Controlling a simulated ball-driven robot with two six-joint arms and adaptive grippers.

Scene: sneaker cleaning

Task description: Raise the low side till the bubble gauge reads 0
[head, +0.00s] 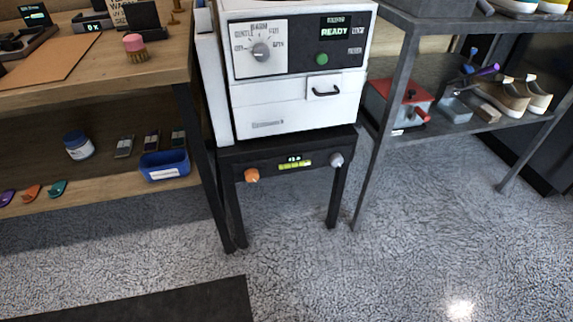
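A white machine (300,100) stands on a dark metal stand (342,190). The stand's front rail carries a bubble gauge (295,164) with a yellow-green strip and a small lit number above it. The number is too small to read surely, and I cannot make out the bubble. An orange knob (251,175) sits at the rail's left end and a grey knob (336,160) at its right end. The rail slopes up to the right in the picture. I cannot tell how much of this is camera tilt. Neither of my grippers is in view.
A wooden bench (130,80) with a lower shelf holding a blue bin (165,164) stands close on the left. A grey rack (375,165) with shoes and a red-lidded box (398,98) stands on the right. Speckled floor (330,275) is clear in front, beside a dark mat (190,300).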

